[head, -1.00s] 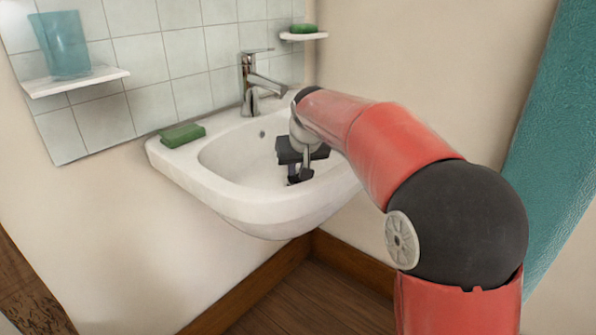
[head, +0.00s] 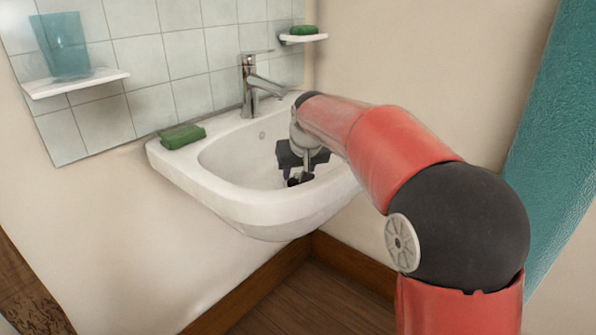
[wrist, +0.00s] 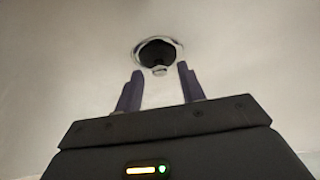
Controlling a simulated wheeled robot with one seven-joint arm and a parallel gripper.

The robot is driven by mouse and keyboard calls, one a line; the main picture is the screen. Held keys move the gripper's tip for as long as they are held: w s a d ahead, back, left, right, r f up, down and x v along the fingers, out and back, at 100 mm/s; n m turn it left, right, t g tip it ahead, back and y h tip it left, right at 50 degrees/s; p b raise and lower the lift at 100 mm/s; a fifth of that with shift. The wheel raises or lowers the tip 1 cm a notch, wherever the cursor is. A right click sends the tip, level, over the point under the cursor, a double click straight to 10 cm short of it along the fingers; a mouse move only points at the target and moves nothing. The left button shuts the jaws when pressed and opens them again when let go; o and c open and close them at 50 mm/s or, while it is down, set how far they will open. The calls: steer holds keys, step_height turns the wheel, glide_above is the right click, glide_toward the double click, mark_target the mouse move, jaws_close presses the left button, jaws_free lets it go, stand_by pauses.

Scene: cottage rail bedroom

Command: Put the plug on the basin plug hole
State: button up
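The white basin (head: 255,208) is fixed to the wall in the head view. My gripper (head: 300,176) reaches down into its bowl. In the wrist view, my gripper (wrist: 158,88) has its two fingers apart with nothing between them. Just beyond the fingertips is the chrome-ringed plug hole (wrist: 138,47). A dark round piece, apparently the plug (wrist: 157,52), fills the ring, with a small pale tab at its near edge. I cannot tell whether it is fully seated or lying slightly off. In the head view, my gripper mostly hides this spot.
A chrome tap (head: 249,85) stands at the basin's back. A green soap bar (head: 182,136) lies on the left rim. A shelf (head: 80,82) holds a blue cup (head: 62,45), and a small shelf (head: 304,39) holds another green bar. The bowl's left side is clear.

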steer(key=v, duration=1.1)
steer(key=shift+r, duration=0.35)
steer(key=shift+s+d, duration=0.1)
steer(key=shift+s, duration=0.05)
